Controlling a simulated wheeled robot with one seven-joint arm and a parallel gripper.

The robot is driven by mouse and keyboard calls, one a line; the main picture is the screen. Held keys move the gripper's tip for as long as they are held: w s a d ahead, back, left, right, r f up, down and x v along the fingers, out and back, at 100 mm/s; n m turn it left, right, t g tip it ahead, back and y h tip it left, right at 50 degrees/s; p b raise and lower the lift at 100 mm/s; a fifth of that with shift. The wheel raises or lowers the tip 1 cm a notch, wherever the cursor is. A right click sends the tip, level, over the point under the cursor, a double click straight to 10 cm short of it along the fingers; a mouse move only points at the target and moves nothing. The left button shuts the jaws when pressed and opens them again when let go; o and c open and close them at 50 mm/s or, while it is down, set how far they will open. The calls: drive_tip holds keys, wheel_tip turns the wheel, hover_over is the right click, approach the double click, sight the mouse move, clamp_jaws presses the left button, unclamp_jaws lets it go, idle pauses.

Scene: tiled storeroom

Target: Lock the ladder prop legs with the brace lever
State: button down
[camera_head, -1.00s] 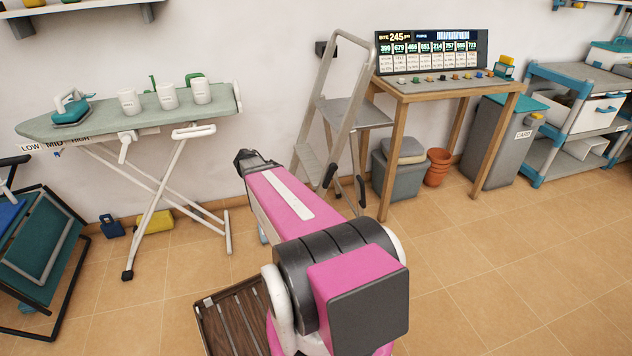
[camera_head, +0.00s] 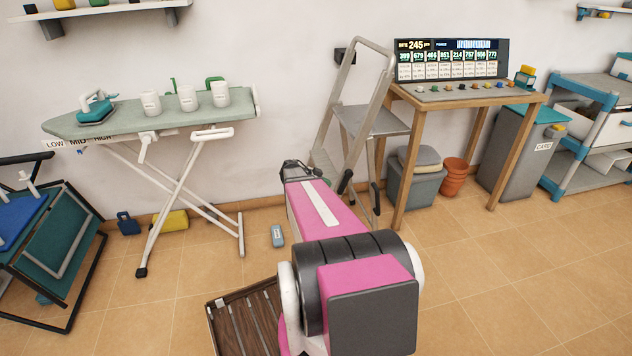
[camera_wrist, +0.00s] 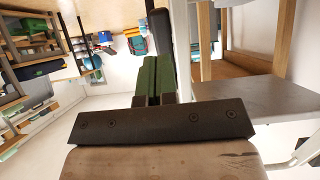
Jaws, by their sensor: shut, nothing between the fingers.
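The grey stepladder (camera_head: 385,122) stands by the wall, left of the wooden table, with a flat step and a tall looped rail. Two black parts show low on it, one (camera_head: 345,182) by the front rail and one (camera_head: 376,198) by the rear leg. I cannot tell which is the brace lever. In the wrist view, my gripper (camera_wrist: 155,75) has its green fingers together and empty. A black bar (camera_wrist: 160,32) shows just beyond the fingertips; contact is unclear. The grey ladder step (camera_wrist: 250,102) is to the right. In the head view, my arm hides the ladder's lower front.
The wooden table (camera_head: 470,97) with a display stands right of the ladder. A grey bin (camera_head: 415,187) and terracotta pots (camera_head: 454,177) are below it. An ironing board (camera_head: 130,118) stands left. A small blue-grey object (camera_head: 277,235) lies on the floor. Tiles at right are clear.

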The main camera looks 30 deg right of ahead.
sight(339, 190)
drive_tip(key=shift+x, duration=1.6)
drive_tip(key=shift+s+d+f, duration=0.1)
drive_tip(key=shift+d+f, duration=0.5)
drive_tip(key=shift+f, duration=0.2)
